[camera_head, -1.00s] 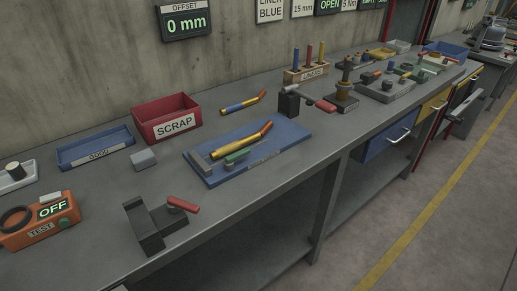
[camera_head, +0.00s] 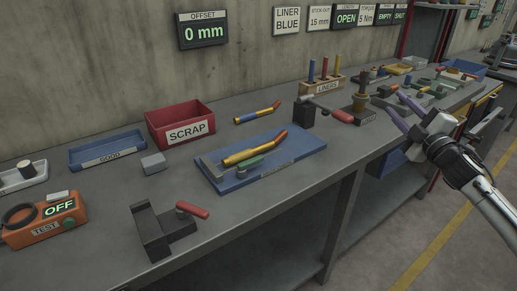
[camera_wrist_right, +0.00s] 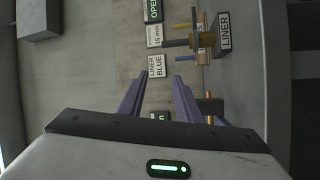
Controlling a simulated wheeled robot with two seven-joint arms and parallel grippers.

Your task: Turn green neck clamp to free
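My right gripper (camera_head: 389,98) has come in from the right, above the bench's front edge. Its two purple fingers are apart with nothing visible between them; they also stand apart in the right wrist view (camera_wrist_right: 157,80). A green piece (camera_head: 250,163) lies on the blue board (camera_head: 288,158) beside a yellow and orange torch-shaped part (camera_head: 245,155). Small green parts (camera_head: 438,91) also show on the fixtures far right, beyond my gripper. I cannot tell which green part is the neck clamp, nor how it is turned. My left gripper is not in view.
A black block with a red-handled lever (camera_head: 341,116) and a dark post with a brass top (camera_head: 361,101) stand left of my gripper. The liner rack (camera_head: 318,88) stands behind. A red scrap bin (camera_head: 181,125) and orange test box (camera_head: 45,222) are further left.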

